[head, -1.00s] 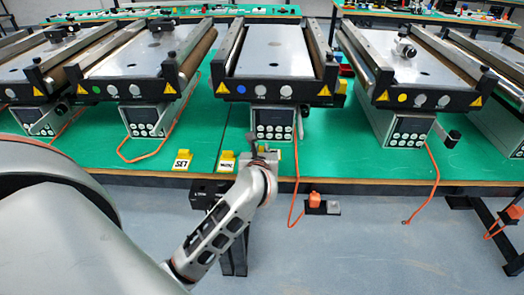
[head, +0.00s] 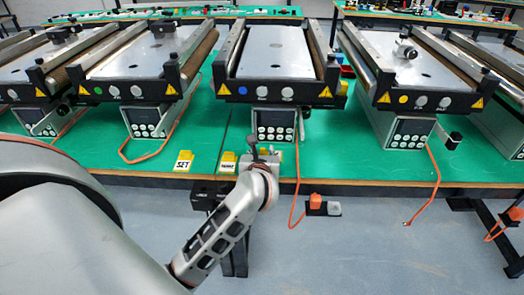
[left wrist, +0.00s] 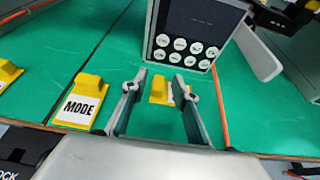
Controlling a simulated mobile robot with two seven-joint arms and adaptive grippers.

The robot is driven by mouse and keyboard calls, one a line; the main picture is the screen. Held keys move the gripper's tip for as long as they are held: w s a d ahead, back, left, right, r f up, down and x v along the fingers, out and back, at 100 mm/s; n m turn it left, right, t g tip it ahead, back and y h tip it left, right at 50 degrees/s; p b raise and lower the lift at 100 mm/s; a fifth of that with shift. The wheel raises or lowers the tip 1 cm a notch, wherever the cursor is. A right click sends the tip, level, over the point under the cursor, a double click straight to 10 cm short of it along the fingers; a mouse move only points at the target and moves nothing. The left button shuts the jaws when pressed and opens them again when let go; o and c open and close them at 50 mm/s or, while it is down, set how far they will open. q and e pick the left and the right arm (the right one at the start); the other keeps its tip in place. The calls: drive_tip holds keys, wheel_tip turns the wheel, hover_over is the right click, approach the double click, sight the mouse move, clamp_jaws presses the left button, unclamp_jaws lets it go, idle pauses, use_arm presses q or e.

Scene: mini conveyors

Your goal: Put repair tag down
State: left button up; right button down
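A yellow tag with a white label (left wrist: 158,90) lies on the green table top in the left wrist view, in front of the control box. Its wording cannot be read, as the right finger partly covers the label. My left gripper (left wrist: 160,88) is open, its two fingers on either side of this tag, with green showing between tag and left finger. In the head view my left gripper (head: 262,150) is at the table's front edge below the middle conveyor; a bit of yellow (head: 277,153) shows beside it. My right gripper is not in view.
A yellow MODE tag (left wrist: 80,102) lies left of the gripper, and a yellow SET tag (head: 183,162) lies farther left. The keypad control box (head: 274,122) stands just behind. An orange cable (left wrist: 221,110) runs close on the right. Green table (head: 350,165) is clear farther right.

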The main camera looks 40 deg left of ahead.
use_arm(q)
drive_tip(key=v, duration=1)
wheel_tip(320, 180, up, 7)
drive_tip(key=s+a+m+t+y, duration=0.2)
drive_tip(key=m+t+y, duration=0.25)
drive_tip(key=m, duration=0.45)
drive_tip(key=d+m+t+h, duration=0.5)
drive_tip(key=d+m+h, duration=0.1)
drive_tip(key=m, duration=0.6)
drive_tip(key=s+d+f+m+g+h, duration=0.2)
drive_tip(key=d+f+m+h, duration=0.3)
drive_tip(key=f+m, duration=0.35)
drive_tip(key=s+d+f+m+g+h, duration=0.25)
drive_tip(key=d+f+m+h, duration=0.25)
drive_tip(key=f+m, duration=0.35)
drive_tip(key=s+a+f+m+g+y, duration=0.1)
drive_tip(key=s+f+m, duration=0.3)
drive_tip(key=f, duration=0.4)
drive_tip(key=s+a+f+m+g+y, duration=0.1)
drive_tip(key=s+f+m+g, duration=0.3)
drive_tip(key=f, duration=0.5)
drive_tip(key=shift+s+a+m+g+p, duration=0.3)
drive_tip(key=shift+s+a+m+p, duration=0.1)
drive_tip(key=shift+s, duration=0.65)
